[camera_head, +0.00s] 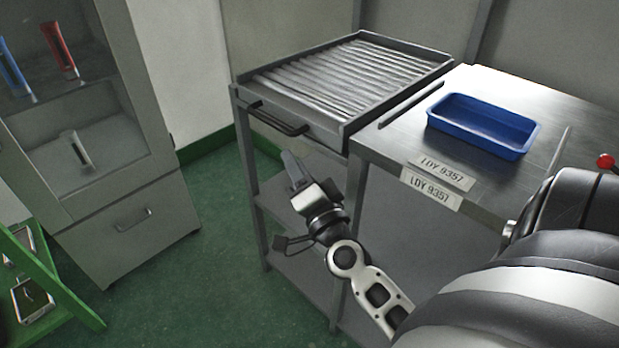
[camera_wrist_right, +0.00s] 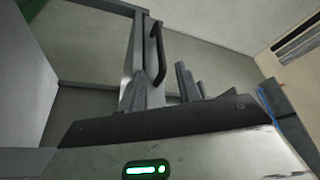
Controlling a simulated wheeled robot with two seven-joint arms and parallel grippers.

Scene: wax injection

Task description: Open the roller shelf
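The roller shelf (camera_head: 350,75) is a grey metal tray of parallel rollers on top of a rack, and it sits in its frame. A dark bar handle (camera_head: 278,120) is fixed to its front edge. My right gripper (camera_head: 306,168) is just below and in front of the handle, apart from it, with its fingers spread and nothing between them. In the right wrist view the handle (camera_wrist_right: 157,55) lies ahead of the fingers, with one finger (camera_wrist_right: 186,82) to its right. My left gripper is not in view.
A steel table (camera_head: 400,140) with a blue bin (camera_head: 484,126) and LDY 9357 labels adjoins the shelf on the right. A grey cabinet (camera_head: 130,225) stands at the left, with a green rack (camera_head: 60,280) below. The green floor (camera_head: 200,285) between is clear.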

